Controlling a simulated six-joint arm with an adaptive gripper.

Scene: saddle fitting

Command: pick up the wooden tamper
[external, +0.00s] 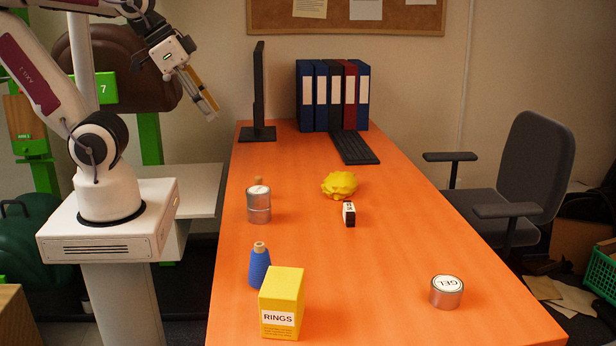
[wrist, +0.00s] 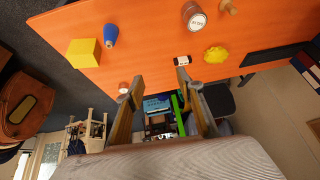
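The wooden tamper (external: 258,180) appears to be the small light-wood piece on the orange table, mostly hidden behind a stacked-looking metal tin (external: 259,208) in the external view. In the wrist view the wooden piece (wrist: 229,6) shows at the top edge, beside the tin (wrist: 194,17). My gripper (external: 209,108) is raised in the air left of the table's far end, well away from the tamper. In the wrist view its two fingers (wrist: 160,77) are spread apart with nothing between them.
On the table (external: 390,260) stand a blue thread cone (external: 259,266), a yellow RINGS box (external: 282,302), a GEL tin (external: 446,291), a small black-and-white box (external: 349,213) and a yellow crumpled lump (external: 339,185). A monitor (external: 258,95), binders (external: 333,95) and keyboard (external: 354,147) occupy the far end.

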